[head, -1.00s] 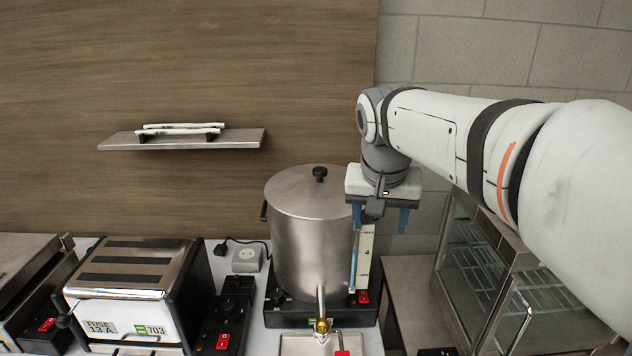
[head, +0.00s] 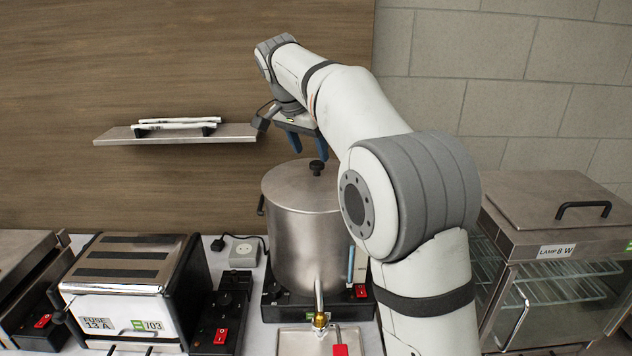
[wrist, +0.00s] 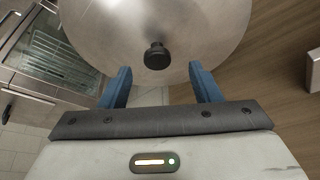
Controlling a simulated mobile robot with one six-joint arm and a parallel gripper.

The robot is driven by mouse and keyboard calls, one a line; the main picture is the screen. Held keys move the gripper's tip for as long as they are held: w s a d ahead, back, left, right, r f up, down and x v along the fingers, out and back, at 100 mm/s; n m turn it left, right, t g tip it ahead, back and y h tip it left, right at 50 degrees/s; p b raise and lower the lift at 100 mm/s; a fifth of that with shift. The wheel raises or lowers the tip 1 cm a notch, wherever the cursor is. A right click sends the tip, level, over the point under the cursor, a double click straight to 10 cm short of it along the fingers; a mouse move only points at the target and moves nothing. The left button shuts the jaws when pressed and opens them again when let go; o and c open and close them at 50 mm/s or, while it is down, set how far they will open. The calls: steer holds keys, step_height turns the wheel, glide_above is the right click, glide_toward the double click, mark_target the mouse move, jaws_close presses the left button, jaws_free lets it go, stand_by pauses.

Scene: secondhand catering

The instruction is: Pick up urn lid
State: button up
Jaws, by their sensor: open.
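The urn lid (head: 290,186) is a round, brushed-metal cover with a small black knob (head: 317,167) on top. It sits on the tall metal urn (head: 300,250). My gripper (head: 308,145) is open and empty, with blue fingers pointing down, above the back of the lid and apart from the knob. In the wrist view the lid (wrist: 110,35) fills the upper middle. The knob (wrist: 157,56) shows beyond and between the two fingertips of my gripper (wrist: 160,75). My arm hides the right part of the urn in the head view.
A wall shelf (head: 180,137) with white-barred handles on it is left of my gripper. A toaster (head: 125,285) stands left of the urn, with a socket box (head: 244,251) between. A glass-sided cabinet (head: 545,270) stands at right. The wooden wall panel is close behind.

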mark_target(317, 162)
steer(key=x, duration=0.3)
steer(key=shift+w+d+f+p, duration=0.2)
steer(key=shift+d+p, duration=0.1)
steer(key=shift+d, duration=0.15)
steer(key=shift+f, duration=0.35)
jaws_close()
steer(key=shift+r, duration=0.1)
